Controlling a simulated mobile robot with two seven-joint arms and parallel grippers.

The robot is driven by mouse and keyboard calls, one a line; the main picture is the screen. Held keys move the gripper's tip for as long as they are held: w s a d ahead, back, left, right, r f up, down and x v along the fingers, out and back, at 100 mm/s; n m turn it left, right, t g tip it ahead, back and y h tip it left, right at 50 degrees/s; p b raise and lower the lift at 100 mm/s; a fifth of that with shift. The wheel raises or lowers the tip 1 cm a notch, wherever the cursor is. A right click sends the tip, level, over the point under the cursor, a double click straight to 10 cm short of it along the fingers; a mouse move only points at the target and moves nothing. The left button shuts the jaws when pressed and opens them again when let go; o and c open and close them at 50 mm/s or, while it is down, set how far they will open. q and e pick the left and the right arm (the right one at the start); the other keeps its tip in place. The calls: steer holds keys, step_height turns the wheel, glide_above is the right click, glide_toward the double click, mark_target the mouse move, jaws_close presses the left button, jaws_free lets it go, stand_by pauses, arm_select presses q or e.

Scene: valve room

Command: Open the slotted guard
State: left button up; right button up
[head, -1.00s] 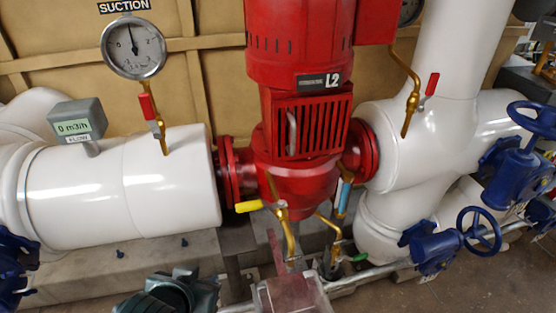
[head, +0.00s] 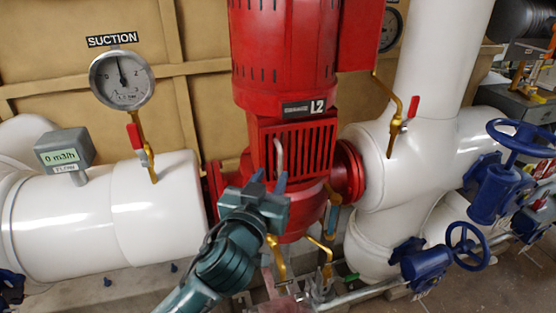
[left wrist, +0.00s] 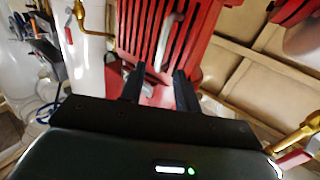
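The slotted guard (head: 312,146) is a red panel with dark vertical slots on the front of the red pump, below the L2 label. It looks closed. A pale upright bar handle (head: 279,155) sits at its left side. My left gripper (head: 268,179) is just below and in front of this handle, with its fingers apart and nothing between them. In the left wrist view the guard (left wrist: 187,30) and the handle (left wrist: 165,42) lie just beyond the fingertips. The handle appears not to be touched. My arm hides part of the pump's lower left. My right gripper is not in view.
A white pipe (head: 150,215) with a suction gauge (head: 122,79) and flow meter (head: 64,148) stands left. White pipes (head: 375,225) and blue valve wheels (head: 468,246) stand right. Brass taps (head: 276,257) are close below the gripper.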

mark_target(280, 161)
arm_select(q)
steer(key=x, duration=0.5)
steer(key=shift+w+d+p, duration=0.1)
steer(key=shift+w+p, duration=0.2)
steer(key=shift+w, duration=0.1)
jaws_close()
